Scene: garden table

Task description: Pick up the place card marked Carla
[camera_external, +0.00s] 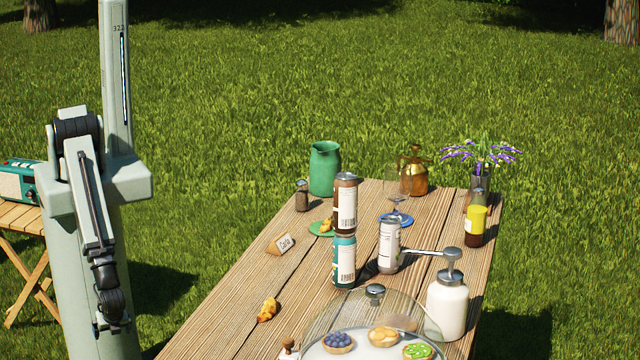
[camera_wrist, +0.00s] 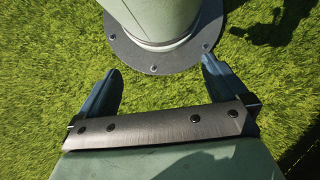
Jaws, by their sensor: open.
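The place card (camera_external: 281,244) stands like a small tent near the left edge of the wooden table in the external view. It is pale with a wooden-looking side, and its handwriting seems to read "Carla". My gripper (camera_external: 110,326) hangs low at the left, off the table and well apart from the card. In the wrist view my gripper (camera_wrist: 162,88) has its two dark fingers spread wide with nothing between them. The card is not in the wrist view, which shows grass and my base.
On the table (camera_external: 215,318), a pastry (camera_external: 267,310) lies in front of the card. A teal can (camera_external: 344,262), with a brown can (camera_external: 345,203) above it, stands right of the card. A green jug (camera_external: 324,168) stands behind. A glass dome (camera_external: 375,312) covers tarts at the front.

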